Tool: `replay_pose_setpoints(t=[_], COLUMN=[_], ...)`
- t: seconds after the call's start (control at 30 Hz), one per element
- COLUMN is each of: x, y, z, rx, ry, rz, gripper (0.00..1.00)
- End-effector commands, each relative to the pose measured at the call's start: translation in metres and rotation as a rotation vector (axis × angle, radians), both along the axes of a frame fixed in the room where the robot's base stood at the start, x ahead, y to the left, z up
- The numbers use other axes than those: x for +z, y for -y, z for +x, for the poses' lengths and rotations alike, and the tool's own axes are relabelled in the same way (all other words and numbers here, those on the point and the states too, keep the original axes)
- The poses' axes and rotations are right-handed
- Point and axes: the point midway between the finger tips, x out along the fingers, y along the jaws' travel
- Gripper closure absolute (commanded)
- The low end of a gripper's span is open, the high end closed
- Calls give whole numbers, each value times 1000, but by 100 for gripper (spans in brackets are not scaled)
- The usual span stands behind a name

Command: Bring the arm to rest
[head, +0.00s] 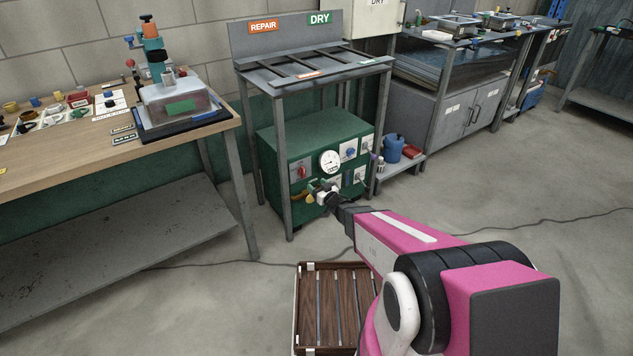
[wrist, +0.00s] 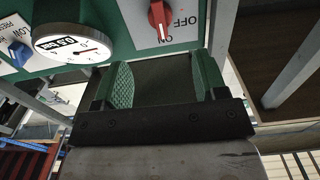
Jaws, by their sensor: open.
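My gripper (head: 322,190) is at the end of my pink arm, which reaches out low in front of the green machine in the head view. In the wrist view my gripper (wrist: 163,82) has its two green-padded fingers apart, with nothing held between them. The green control panel (wrist: 185,55) is close beyond the fingertips. Whether a fingertip touches the panel I cannot tell.
The green machine (head: 290,150) has a gauge (head: 329,161) and a red knob (head: 300,172), also seen in the wrist view (wrist: 156,18). A wooden slatted crate (head: 335,300) lies below my arm. A workbench (head: 60,165) stands left; open floor (head: 500,215) lies right.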

Motion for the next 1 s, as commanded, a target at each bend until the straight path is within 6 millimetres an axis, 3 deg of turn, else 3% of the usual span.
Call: replay_pose_setpoints(t=[0.27, 0.37, 0.57, 0.77, 1.0], x=[6, 15, 36, 55, 78], y=[8, 23, 72, 123, 165], z=[2, 4, 1, -27, -94], rx=[-38, -110, -314, -497, -607], ry=[-19, -64, -230, -479, -840], rz=[-20, -57, -165, -275, -376], gripper=[34, 34, 34, 34, 34])
